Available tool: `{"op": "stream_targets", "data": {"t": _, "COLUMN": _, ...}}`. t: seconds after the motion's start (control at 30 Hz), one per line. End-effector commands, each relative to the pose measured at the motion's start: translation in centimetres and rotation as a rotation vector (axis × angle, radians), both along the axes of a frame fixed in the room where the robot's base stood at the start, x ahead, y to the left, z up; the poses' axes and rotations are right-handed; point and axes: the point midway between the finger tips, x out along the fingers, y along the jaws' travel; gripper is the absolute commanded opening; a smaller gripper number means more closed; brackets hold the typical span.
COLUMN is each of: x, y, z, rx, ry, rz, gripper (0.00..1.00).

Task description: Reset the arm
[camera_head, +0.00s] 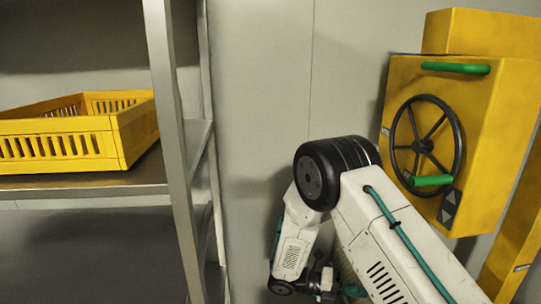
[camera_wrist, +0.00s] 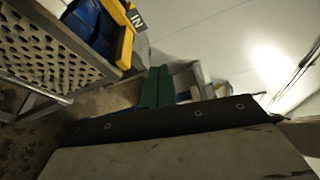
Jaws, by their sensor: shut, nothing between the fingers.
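My arm folds down in the head view, in front of the wall and left of the yellow wheel box. My gripper is low in that view, largely hidden behind the arm and cut by the bottom edge. In the wrist view my gripper (camera_wrist: 158,72) shows as two dark green fingers side by side, shut with nothing between them. A wide grey surface with a dark riveted edge fills the lower part of that view; I cannot tell what it is.
A metal shelf (camera_head: 80,187) at left holds a yellow crate (camera_head: 60,143). At right is a yellow box (camera_head: 487,110) with a black handwheel (camera_head: 427,145) and green handles.

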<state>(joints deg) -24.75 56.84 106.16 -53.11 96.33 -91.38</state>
Motion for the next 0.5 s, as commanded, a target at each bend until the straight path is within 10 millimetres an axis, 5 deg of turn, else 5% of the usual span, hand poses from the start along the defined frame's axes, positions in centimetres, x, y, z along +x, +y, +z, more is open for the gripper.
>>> {"op": "stream_targets", "data": {"t": 0.27, "x": -0.8, "y": -0.3, "z": -0.8, "rx": -0.004, "ry": -0.165, "rz": -0.043, "gripper": 0.0}}
{"op": "stream_targets", "data": {"t": 0.5, "x": -3.8, "y": -0.2, "z": -0.9, "rx": -0.004, "ry": -0.374, "rz": -0.154, "gripper": 0.0}}
